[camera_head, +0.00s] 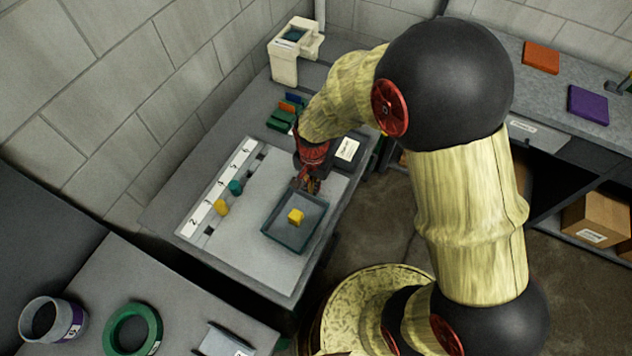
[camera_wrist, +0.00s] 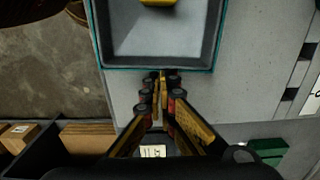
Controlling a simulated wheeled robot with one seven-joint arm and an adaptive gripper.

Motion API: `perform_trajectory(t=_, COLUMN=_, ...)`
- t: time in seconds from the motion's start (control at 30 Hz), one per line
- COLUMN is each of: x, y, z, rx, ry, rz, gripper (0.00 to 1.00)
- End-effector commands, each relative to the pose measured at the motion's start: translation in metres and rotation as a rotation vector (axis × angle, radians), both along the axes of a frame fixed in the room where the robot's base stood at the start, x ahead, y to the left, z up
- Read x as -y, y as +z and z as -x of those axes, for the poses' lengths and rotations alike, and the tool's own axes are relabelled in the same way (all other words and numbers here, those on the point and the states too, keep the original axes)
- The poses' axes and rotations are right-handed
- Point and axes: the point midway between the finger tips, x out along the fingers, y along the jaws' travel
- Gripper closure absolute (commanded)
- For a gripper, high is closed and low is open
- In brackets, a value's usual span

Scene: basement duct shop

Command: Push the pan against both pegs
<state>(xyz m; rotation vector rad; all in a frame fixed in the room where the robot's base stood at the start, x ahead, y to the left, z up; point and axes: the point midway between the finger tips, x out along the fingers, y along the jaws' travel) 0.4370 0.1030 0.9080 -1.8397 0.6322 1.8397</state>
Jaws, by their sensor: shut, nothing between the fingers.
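The pan (camera_head: 268,233) is a dark square tray with a teal rim, lying on a pale board. A yellow block (camera_head: 296,216) sits inside it. A teal peg (camera_head: 235,187) and a yellow peg (camera_head: 221,208) stand left of the pan beside a numbered strip, with bare board between them and the pan. My gripper (camera_head: 311,186) is shut and empty at the pan's far edge. In the wrist view my fingertips (camera_wrist: 161,78) are close together just outside the pan's rim (camera_wrist: 190,69); I cannot tell whether they touch it.
The numbered strip (camera_head: 213,192) has dark slots along its side. Green blocks (camera_head: 280,120) and a white-labelled dark item (camera_head: 347,150) lie behind my gripper. A white device (camera_head: 290,55) stands at the back. A green ring (camera_head: 133,330) is on the near bench.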

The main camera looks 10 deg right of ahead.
Motion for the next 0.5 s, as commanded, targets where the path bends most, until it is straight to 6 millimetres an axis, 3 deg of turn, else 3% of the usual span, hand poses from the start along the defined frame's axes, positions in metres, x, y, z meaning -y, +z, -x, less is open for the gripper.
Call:
perform_trajectory(t=0.2, x=-0.018, y=0.002, z=0.023, rx=-0.001, ry=0.002, rz=0.000, gripper=1.00)
perform_trajectory(t=0.5, x=-0.017, y=0.000, z=0.023, rx=-0.001, ry=0.000, rz=0.000, gripper=1.00)
